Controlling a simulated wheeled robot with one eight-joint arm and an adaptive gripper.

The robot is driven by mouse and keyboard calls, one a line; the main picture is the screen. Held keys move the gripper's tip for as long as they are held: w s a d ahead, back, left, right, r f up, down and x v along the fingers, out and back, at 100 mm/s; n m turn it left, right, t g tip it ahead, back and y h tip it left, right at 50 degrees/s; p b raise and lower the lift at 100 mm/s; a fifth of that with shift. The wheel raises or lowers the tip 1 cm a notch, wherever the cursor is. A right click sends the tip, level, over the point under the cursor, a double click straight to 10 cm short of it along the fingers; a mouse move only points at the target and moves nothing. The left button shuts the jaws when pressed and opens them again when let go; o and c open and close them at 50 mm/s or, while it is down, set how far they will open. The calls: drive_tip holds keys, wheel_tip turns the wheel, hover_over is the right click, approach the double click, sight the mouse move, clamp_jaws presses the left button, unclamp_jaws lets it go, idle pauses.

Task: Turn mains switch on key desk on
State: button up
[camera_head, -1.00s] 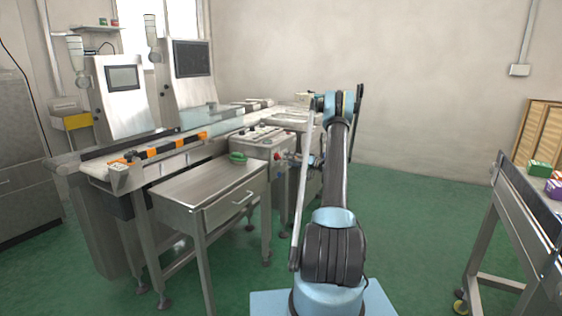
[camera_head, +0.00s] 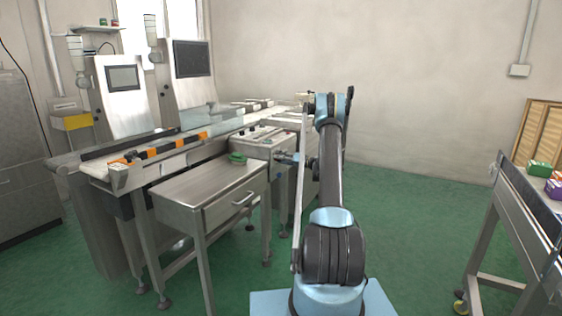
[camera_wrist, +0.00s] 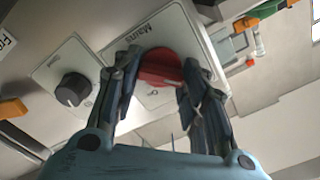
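The key desk (camera_head: 257,149) is the grey box behind the small steel table in the head view. In the wrist view the mains switch (camera_wrist: 158,66) is a red knob on a pale plate (camera_wrist: 178,28) lettered "Mains". My gripper (camera_wrist: 160,72) has its two dark fingers apart, one on each side of the red knob. I cannot tell whether they touch it. In the head view my gripper (camera_head: 287,158) is at the front face of the key desk, where it hides the red knob. The knob's pointing direction is unclear.
A black rotary knob (camera_wrist: 72,89) sits on its own plate beside the mains plate. The steel table (camera_head: 193,189) with a green object (camera_head: 237,158) stands left of my arm. A conveyor (camera_head: 535,200) stands at the right. Green floor between is clear.

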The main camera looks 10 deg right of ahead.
drive_tip(key=shift+m, duration=0.3)
drive_tip(key=shift+d+f+m, duration=0.1)
drive_tip(key=shift+f+m, duration=0.05)
drive_tip(key=shift+m, duration=4.2)
drive_tip(key=shift+d+f+m, duration=0.1)
drive_tip(key=shift+f+m, duration=0.05)
drive_tip(key=shift+m, duration=4.2)
drive_tip(key=o, duration=1.1)
drive_tip(key=shift+f, duration=0.1)
drive_tip(key=shift+c, duration=0.2)
drive_tip(key=shift+a, duration=0.1)
